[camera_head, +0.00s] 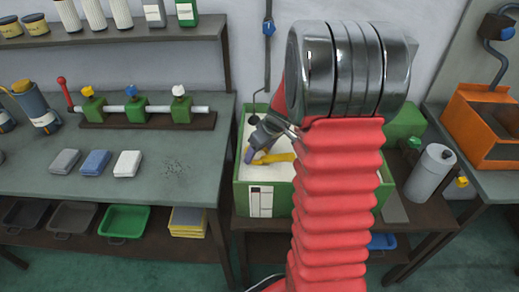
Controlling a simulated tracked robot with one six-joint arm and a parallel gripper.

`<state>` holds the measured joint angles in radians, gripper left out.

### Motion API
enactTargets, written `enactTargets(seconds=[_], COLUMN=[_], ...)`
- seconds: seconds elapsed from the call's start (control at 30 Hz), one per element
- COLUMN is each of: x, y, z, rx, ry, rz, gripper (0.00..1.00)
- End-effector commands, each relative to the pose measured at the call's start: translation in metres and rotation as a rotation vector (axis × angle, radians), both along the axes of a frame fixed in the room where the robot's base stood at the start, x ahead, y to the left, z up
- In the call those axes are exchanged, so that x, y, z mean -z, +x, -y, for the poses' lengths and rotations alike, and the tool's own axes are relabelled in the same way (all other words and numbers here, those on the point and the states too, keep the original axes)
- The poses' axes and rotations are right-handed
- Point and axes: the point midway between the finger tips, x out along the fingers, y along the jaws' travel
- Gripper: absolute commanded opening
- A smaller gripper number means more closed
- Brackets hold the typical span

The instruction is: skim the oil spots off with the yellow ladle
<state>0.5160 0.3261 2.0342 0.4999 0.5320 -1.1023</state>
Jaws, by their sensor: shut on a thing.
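A green tank (243,198) of whitish liquid (281,173) stands in the middle, partly hidden behind my red arm. My gripper (251,156) is over the liquid inside the tank, pointing down and left. It is shut on the yellow ladle (277,158), whose visible yellow part runs right from the fingertips, low over the liquid. I cannot tell whether the ladle touches the liquid; its bowl is not clear. No oil spots can be made out for sure, and the right part of the tank is hidden by my arm.
A dark round piece on a thin bent wire (254,120) is at the tank's back left. A workbench (215,170) with coloured blocks and a valve rack (147,121) stands left. A grey cylinder (429,174) and an orange machine (465,115) stand right.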

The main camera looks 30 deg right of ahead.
Motion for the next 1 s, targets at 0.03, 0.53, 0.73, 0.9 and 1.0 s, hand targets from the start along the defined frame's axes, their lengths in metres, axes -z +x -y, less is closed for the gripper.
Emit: enactTargets(seconds=[0.03,0.53,0.73,0.9,1.0], x=[0.0,0.0,0.0,0.0,0.0], y=[-0.002,-0.016,-0.021,-0.026,-0.029], z=[0.002,0.023,0.031,0.038,0.042], rx=[0.0,0.002,0.002,0.002,0.001], ry=[0.0,0.001,0.001,0.001,0.0], rz=[0.0,0.0,0.0,0.0,0.0], gripper=[0.5,0.5,0.5,0.5,0.5])
